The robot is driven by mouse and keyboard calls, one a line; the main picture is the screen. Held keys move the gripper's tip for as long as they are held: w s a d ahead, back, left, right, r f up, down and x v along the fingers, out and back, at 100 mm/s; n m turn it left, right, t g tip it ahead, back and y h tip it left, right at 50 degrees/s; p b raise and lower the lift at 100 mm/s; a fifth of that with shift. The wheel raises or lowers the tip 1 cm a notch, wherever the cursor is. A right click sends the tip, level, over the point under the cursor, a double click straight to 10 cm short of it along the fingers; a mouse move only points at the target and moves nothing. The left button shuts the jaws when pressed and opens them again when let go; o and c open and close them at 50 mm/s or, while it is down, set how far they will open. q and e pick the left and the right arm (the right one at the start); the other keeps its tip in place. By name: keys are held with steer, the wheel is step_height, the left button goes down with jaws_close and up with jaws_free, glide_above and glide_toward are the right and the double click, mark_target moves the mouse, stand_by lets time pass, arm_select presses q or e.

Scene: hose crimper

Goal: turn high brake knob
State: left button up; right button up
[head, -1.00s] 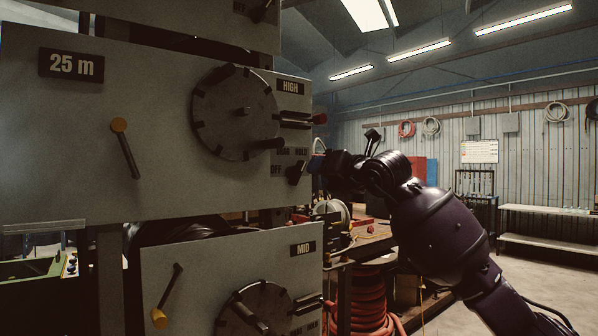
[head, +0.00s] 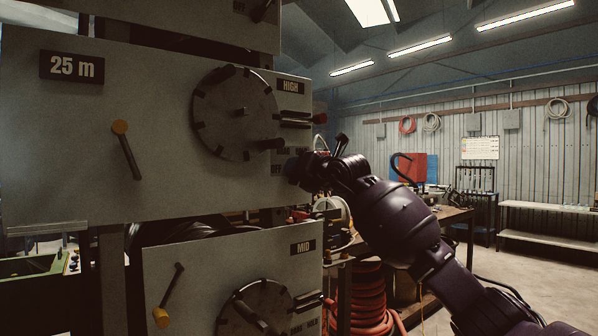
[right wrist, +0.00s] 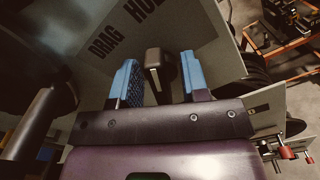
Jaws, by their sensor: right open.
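The high brake knob (right wrist: 153,70) is a small dark block-shaped knob on the grey HIGH panel (head: 150,170), beside the DRAG and HOLD lettering. In the right wrist view it stands between the two blue fingers of my right gripper (right wrist: 157,80), with a gap on each side. The gripper is open around it. In the head view my right gripper (head: 293,167) is at the panel's right edge, below the HIGH label (head: 291,87), and hides the knob. My left gripper is not in view.
The MID panel (head: 200,270) is below. Open floor lies to the right.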

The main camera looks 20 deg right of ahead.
steer(key=shift+c, duration=0.4)
steer(key=c, duration=0.5)
steer(key=shift+n, duration=0.8)
steer(key=n+b, duration=0.1)
steer(key=n, duration=0.2)
steer(key=shift+a, duration=0.1)
steer(key=n, duration=0.4)
steer(key=shift+s+a+n+b, duration=0.1)
steer(key=shift+n+b, duration=0.2)
steer(key=shift+n, duration=1.1)
steer(key=shift+a+n, duration=0.1)
steer(key=shift+n, duration=0.2)
